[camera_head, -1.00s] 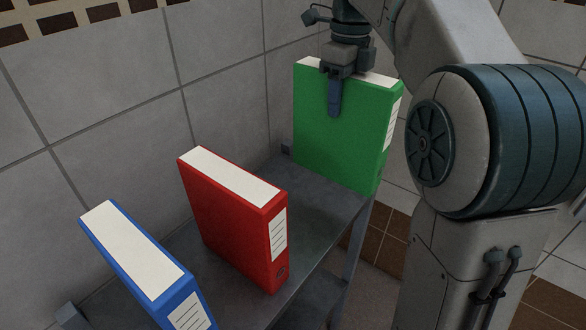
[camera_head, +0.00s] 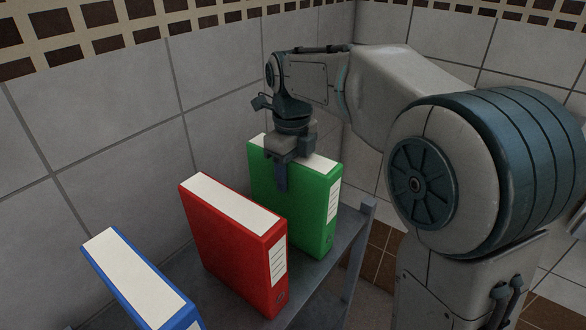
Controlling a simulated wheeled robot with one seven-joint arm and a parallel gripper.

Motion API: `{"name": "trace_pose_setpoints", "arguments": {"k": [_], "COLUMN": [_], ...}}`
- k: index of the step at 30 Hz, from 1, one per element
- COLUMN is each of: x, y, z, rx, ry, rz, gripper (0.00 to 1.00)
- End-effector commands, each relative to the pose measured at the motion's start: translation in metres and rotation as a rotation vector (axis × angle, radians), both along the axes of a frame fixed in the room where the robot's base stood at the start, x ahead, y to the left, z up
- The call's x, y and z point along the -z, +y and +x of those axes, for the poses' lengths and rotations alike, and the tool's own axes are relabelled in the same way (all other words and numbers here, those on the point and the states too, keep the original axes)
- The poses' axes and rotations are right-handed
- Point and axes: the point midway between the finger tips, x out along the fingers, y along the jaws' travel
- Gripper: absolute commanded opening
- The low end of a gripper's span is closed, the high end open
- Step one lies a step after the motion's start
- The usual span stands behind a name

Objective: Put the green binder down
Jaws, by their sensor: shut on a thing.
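The green binder (camera_head: 313,205) is upright at the far end of the shelf, with its white label facing right. My gripper (camera_head: 281,175) is shut on its top edge from above, with one finger showing against its near side. The red binder (camera_head: 235,245) stands just in front of it and hides its lower left part. The green binder's lower right corner appears at about the height of the shelf top. I cannot tell whether its base touches the shelf.
A blue binder (camera_head: 138,280) stands nearer at the lower left. The grey metal shelf (camera_head: 345,242) has a raised post at its far right corner. A tiled wall (camera_head: 110,130) runs along the left and behind.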

Motion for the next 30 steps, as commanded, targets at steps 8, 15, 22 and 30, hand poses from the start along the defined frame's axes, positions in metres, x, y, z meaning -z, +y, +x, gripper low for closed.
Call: {"name": "trace_pose_setpoints", "arguments": {"k": [8,15,22,30], "x": [0.000,0.003,0.001,-0.034], "y": [0.000,0.000,0.000,0.000], "z": [0.000,0.000,0.000,0.001], "rx": [0.000,0.000,0.000,-0.001], "ry": [-0.003,-0.001,-0.001,-0.007], "rz": [0.001,0.000,0.000,0.002], "gripper": [0.00,0.73,0.73,0.73]}}
